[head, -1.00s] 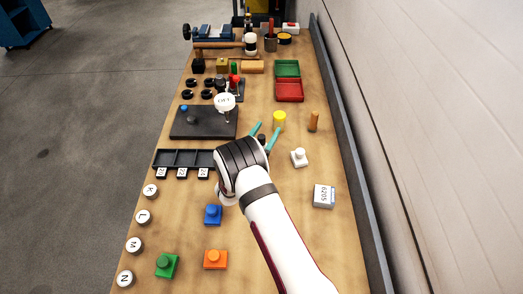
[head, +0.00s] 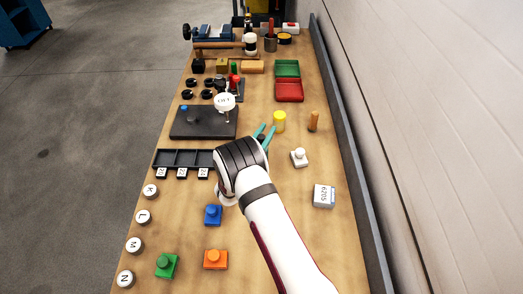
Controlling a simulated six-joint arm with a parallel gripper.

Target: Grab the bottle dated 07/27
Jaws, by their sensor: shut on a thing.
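My gripper (head: 267,127) has teal fingers that point away from me over the middle of the bench. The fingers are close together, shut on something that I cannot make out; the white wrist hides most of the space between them. A yellow cylinder (head: 279,121) stands just right of the fingertips. I cannot read the date 07/27 anywhere.
A black plate (head: 190,133) and a black slotted tray (head: 178,160) lie left of my gripper. Green (head: 288,61) and red (head: 289,101) trays lie beyond.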

